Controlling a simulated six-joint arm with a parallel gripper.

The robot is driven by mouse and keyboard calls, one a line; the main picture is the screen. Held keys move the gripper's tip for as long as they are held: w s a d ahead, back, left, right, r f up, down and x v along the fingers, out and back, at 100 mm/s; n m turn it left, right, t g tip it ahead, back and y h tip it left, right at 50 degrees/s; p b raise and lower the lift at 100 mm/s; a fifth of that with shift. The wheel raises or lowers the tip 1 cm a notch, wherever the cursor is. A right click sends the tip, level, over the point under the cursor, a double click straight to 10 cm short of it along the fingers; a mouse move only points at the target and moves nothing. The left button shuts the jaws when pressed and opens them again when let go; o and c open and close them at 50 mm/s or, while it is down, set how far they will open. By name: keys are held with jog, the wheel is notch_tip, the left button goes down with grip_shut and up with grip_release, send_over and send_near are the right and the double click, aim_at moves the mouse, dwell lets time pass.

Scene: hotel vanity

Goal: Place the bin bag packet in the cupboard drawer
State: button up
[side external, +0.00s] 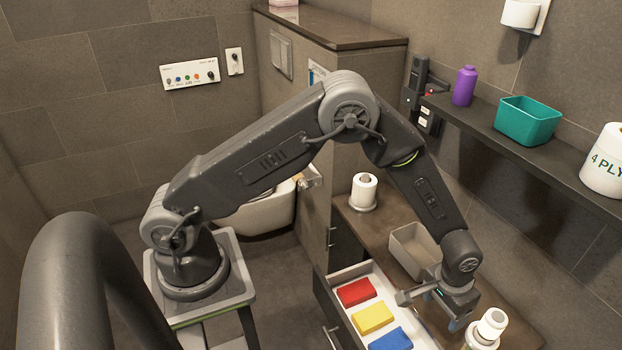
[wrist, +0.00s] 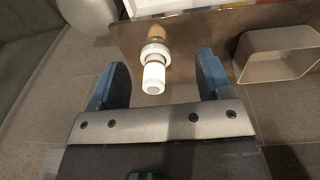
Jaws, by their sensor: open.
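No packet can be told as the bin bag packet by a readable label. The pulled-out cupboard drawer (side external: 347,277) holds a red packet (side external: 355,291), a yellow packet (side external: 373,318) and a blue packet (side external: 390,340), lying flat in a row. My gripper (side external: 437,310) is to the right of the drawer, over the vanity top. In the wrist view my gripper (wrist: 162,64) is open, its blue-grey fingers well apart. A white bottle-like item (wrist: 154,76) appears between them; contact cannot be told.
A beige open bin (side external: 411,252) stands on the vanity behind my gripper; it also shows in the wrist view (wrist: 278,70). A white container (side external: 486,329) stands close to my gripper's right. A toilet roll (side external: 364,190) stands farther back. A shelf (side external: 486,127) holds a teal tub (side external: 528,121).

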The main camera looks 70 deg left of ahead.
jog(key=s+a+r+t, duration=0.1)
jog(key=s+a+r, duration=0.15)
jog(key=r, duration=0.45)
jog(key=s+a+r, duration=0.1)
jog(key=a+r, duration=0.3)
jog(key=r, duration=0.4)
jog(key=s+a+r+t, duration=0.1)
jog(key=s+a+r, duration=0.15)
jog(key=r, duration=0.45)
jog(key=s+a+r+t, duration=0.1)
jog(key=s+a+r, duration=0.3)
jog(key=s, duration=0.5)
jog(key=s+a+r+t, duration=0.1)
jog(key=s+a+r, duration=0.3)
jog(key=s, duration=0.4)
jog(key=shift+s+r+t+y, duration=0.2)
jog(key=shift+s+t+y, duration=0.1)
jog(key=shift+s, duration=0.1)
jog(key=shift+c, duration=0.2)
